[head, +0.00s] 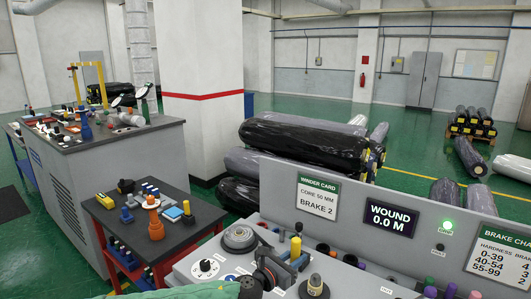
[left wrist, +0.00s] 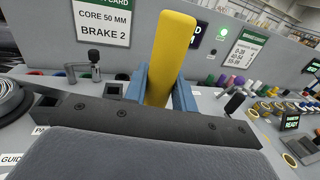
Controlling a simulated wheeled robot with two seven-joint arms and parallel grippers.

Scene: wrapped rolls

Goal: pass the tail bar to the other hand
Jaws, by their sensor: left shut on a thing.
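The yellow bar (left wrist: 170,52), the likely tail bar, stands between the blue fingers of my left gripper (left wrist: 162,90) in the left wrist view. My left gripper is shut on it, and its upper part sticks up beyond the fingers. In the head view my left gripper (head: 289,267) is at the bottom centre, over the grey console, with the yellow bar (head: 296,246) upright in it. The bar's lower end is hidden. My right gripper is in neither view.
The grey console (head: 225,270) carries a round dial (head: 239,238), a black knob (head: 314,286) and several coloured pegs. Its raised panel holds a winder card (head: 317,198) and a wound display (head: 390,219). A dark side table (head: 180,232) with tools stands to the left.

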